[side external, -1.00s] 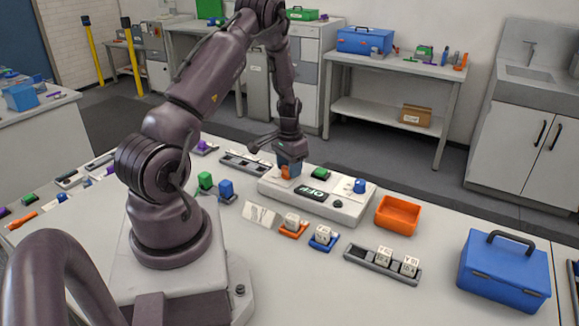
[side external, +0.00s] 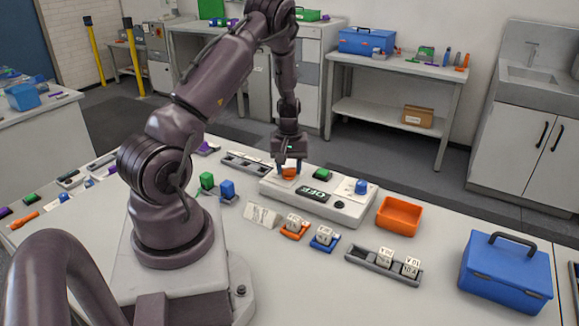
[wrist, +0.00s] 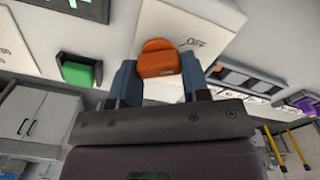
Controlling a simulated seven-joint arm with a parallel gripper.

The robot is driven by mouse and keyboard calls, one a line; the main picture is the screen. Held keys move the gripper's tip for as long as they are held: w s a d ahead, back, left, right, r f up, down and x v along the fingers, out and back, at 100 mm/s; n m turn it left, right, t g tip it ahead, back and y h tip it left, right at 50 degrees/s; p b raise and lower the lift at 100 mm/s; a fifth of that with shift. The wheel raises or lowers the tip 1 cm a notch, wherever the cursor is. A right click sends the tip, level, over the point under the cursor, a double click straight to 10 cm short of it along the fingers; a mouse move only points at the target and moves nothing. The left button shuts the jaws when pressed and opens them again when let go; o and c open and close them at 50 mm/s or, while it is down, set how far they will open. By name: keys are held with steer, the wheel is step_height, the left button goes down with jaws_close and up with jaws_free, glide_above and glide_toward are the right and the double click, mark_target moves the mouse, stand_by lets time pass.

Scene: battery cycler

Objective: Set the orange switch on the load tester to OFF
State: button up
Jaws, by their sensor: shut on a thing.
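The load tester (side external: 337,208) is a white box on the bench with a dark display (side external: 313,195), whose green letters look like OFF. Its orange switch (side external: 289,174) is at the box's left end; the switch also shows in the wrist view (wrist: 155,64). A printed OFF label (wrist: 195,44) lies just right of the switch in the wrist view. My gripper (side external: 289,166) points down over the switch, one blue-grey finger on each side, shut on it. Part of the switch is hidden by the fingers in the side view.
The box also carries a green button (side external: 322,174) and a blue knob (side external: 361,187). An orange bin (side external: 399,213) stands to its right. Small marked cubes in holders (side external: 295,230) lie in front. A blue toolbox (side external: 506,272) stands at the front right.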

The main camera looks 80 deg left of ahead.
steer(key=shift+n, duration=0.8)
steer(key=shift+s, duration=0.1)
steer(key=o, duration=0.9)
steer(key=shift+r, duration=0.1)
step_height(320, 180, up, 13)
steer(key=shift+f, duration=0.1)
